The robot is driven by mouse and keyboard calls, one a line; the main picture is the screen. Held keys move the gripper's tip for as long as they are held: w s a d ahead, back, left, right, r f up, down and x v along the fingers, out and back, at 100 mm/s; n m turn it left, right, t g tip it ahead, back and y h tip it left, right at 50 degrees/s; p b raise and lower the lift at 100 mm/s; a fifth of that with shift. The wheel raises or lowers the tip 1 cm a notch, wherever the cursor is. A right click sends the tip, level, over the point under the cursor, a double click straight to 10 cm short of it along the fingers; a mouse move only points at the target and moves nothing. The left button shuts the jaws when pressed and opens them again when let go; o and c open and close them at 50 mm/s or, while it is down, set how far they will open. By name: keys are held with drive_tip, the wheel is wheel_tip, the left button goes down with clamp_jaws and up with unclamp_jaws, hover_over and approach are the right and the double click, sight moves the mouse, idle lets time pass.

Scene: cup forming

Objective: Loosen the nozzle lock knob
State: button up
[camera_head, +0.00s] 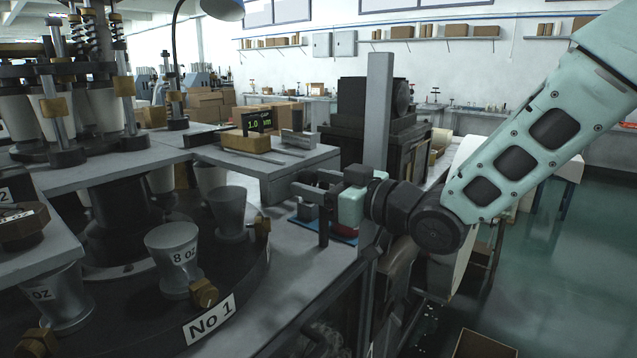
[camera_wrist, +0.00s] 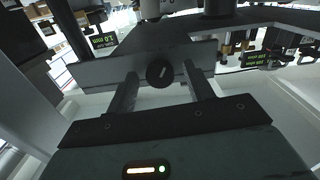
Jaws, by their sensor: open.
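The nozzle lock knob (camera_wrist: 160,72) appears to be the dark round knob with a short pale mark on its face. It sits on the front of a grey bar (camera_wrist: 90,72) in the wrist view. My gripper (camera_wrist: 160,70) is open, with one finger on each side of the knob and the tips near the bar. A gap shows between the knob and each finger. In the head view my gripper (camera_head: 299,184) points left beside the grey machine table; I cannot make out the knob there.
A display (camera_head: 258,122) reading 1.0 mm stands on the grey table (camera_head: 285,160) behind my gripper. A turntable marked No 1 (camera_head: 208,320) with several cup moulds (camera_head: 172,250) is at left. A grey upright post (camera_head: 378,120) rises close to my wrist. Open floor lies at right.

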drive_tip(key=c, duration=1)
